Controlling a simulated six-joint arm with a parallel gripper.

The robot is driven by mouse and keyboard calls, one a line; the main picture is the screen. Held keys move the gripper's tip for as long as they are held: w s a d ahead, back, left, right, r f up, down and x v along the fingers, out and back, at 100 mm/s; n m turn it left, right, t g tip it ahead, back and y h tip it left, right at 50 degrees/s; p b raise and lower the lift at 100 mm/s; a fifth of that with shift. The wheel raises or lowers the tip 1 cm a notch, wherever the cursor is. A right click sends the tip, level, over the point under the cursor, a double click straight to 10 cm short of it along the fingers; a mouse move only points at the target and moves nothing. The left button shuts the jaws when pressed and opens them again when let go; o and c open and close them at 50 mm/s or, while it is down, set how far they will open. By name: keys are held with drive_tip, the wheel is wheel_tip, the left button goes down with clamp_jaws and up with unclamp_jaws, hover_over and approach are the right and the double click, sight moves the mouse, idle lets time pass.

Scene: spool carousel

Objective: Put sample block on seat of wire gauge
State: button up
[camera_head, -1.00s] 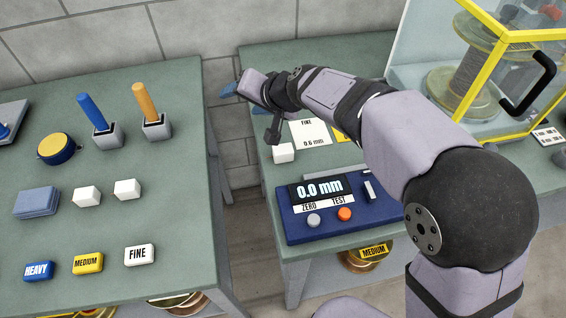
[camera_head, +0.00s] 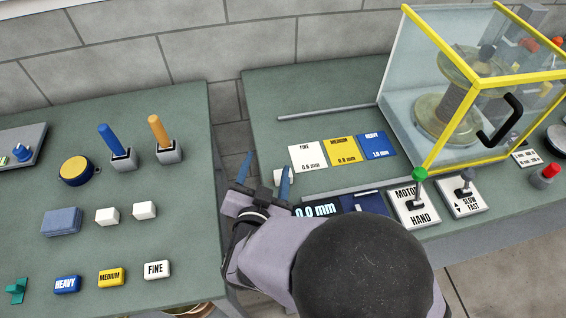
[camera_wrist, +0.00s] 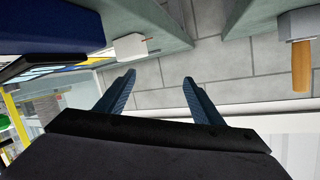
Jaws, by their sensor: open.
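A white block (camera_head: 280,177), likely the sample block, sits at the left edge of the right bench, partly hidden by a gripper finger. In the wrist view the white block (camera_wrist: 130,47) has a thin copper-coloured wire stub and lies left of my fingers. My gripper (camera_head: 264,172) is open and empty at the gap between the benches, beside the block; the wrist view shows its blue fingers (camera_wrist: 159,76) apart over the floor. The wire gauge (camera_head: 368,202) is blue with a "0.0 mm" display; my arm covers much of it, and its seat is not clear.
Two white blocks (camera_head: 107,216) (camera_head: 144,210) and HEAVY (camera_head: 67,285), MEDIUM (camera_head: 111,277) and FINE (camera_head: 156,270) labels lie on the left bench. Thickness cards (camera_head: 342,150) lie behind the gauge. Lever panels (camera_head: 414,206) and a yellow-framed enclosure (camera_head: 470,85) stand right.

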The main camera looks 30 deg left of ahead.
drive_tip(key=s+d+n, duration=0.1)
drive_tip(key=s+d+f+n+h, duration=0.1)
drive_tip(key=s+d, duration=0.1)
drive_tip(key=s+d+f+n+p, duration=0.1)
drive_tip(key=d, duration=0.1)
drive_tip(key=shift+s+d+h, duration=0.2)
drive_tip(key=shift+h, duration=0.1)
drive_tip(key=shift+p+x, duration=1.1)
drive_tip(key=shift+x, duration=2.65)
drive_tip(key=shift+a+r, duration=0.1)
drive_tip(key=c, duration=1.2)
drive_tip(key=shift+r, duration=0.15)
wheel_tip(320, 180, up, 10)
